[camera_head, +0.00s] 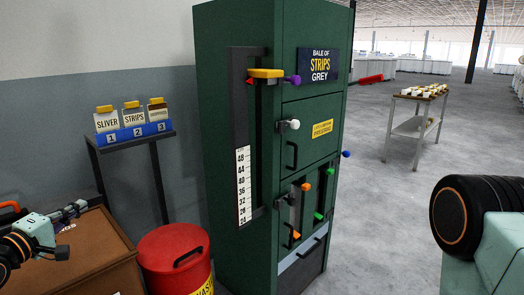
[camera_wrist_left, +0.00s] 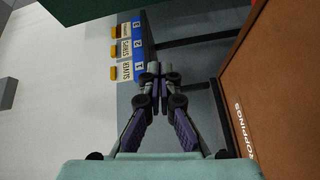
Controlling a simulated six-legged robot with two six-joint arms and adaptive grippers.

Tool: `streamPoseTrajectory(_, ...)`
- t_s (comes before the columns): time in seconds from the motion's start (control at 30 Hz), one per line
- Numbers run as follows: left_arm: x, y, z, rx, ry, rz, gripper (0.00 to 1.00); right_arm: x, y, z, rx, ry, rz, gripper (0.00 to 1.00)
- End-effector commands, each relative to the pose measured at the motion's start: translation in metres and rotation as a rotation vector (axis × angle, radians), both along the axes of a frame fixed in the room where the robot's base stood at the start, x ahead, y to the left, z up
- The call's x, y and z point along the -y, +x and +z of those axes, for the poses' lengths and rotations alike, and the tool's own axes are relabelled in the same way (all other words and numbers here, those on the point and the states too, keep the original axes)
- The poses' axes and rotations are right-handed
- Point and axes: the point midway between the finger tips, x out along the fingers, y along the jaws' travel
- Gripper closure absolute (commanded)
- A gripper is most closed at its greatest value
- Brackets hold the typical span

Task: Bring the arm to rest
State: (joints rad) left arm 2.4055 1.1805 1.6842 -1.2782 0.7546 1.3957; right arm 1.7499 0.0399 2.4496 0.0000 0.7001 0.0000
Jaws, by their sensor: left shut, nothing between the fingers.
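My left arm comes in at the lower left of the head view. Its gripper (camera_head: 76,210) is shut and empty, above a brown wooden box (camera_head: 90,245). In the left wrist view the two fingers of the gripper (camera_wrist_left: 154,70) meet at the tips with nothing between them. The wrist view is turned on its side, and the side of the brown box (camera_wrist_left: 275,75) stands to the right of the fingers. My right gripper is not in view.
A green cabinet (camera_head: 230,120) with levers stands ahead. The grey floor (camera_head: 375,190) between is clear.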

Motion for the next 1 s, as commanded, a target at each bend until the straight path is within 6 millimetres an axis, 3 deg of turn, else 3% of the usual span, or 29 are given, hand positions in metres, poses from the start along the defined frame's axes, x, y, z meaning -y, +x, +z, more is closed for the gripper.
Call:
streamPoseTrajectory(0.13,0.006,-0.002,-0.006,-0.009,0.074,0.029,1.00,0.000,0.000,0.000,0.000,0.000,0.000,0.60)
streamPoseTrajectory(0.27,0.029,-0.003,-0.017,-0.049,0.175,0.032,1.00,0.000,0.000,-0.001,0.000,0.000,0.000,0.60)
streamPoseTrajectory(0.37,0.063,-0.009,-0.045,-0.133,0.290,-0.001,1.00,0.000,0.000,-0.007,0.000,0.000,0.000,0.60)
streamPoseTrajectory(0.47,0.106,-0.026,-0.091,-0.258,0.426,-0.069,1.00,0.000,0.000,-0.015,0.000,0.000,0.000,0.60)
streamPoseTrajectory(0.6,0.156,-0.066,-0.157,-0.436,0.596,-0.191,1.00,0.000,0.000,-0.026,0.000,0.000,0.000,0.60)
streamPoseTrajectory(0.77,0.200,-0.131,-0.228,-0.632,0.762,-0.351,1.00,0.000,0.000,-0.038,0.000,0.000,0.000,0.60)
streamPoseTrajectory(1.0,0.239,-0.256,-0.315,-0.925,0.961,-0.616,1.00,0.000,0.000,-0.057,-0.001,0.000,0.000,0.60)
